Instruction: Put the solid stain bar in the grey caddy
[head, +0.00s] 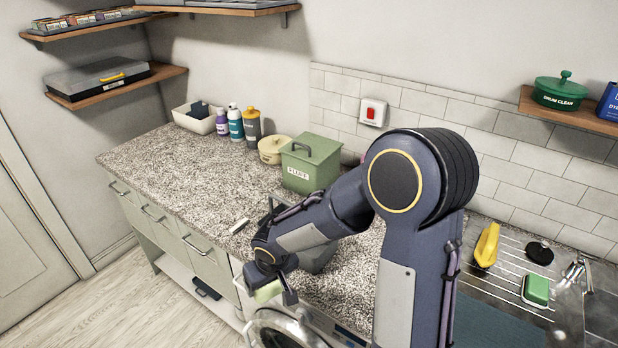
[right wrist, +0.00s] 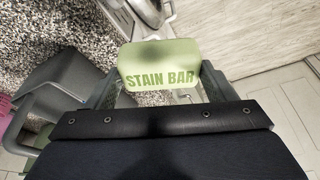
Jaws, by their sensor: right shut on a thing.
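The stain bar (head: 267,292) is a pale green block. In the right wrist view its face reads "STAIN BAR" (right wrist: 160,64). My right gripper (head: 271,287) is shut on it, one finger at each end (right wrist: 158,88), out by the counter's front edge above the washing machine. The grey caddy (head: 322,261) stands on the counter behind my right forearm, which hides most of it. In the right wrist view the caddy (right wrist: 60,75) is to the left of the bar, apart from it. My left gripper is not in view.
A green lidded tin (head: 310,166) stands behind the caddy, with a cream pot (head: 273,150) and several bottles (head: 236,122) farther left. A small pale block (head: 239,226) lies near the counter's front edge. The sink drainer (head: 510,262) is at right.

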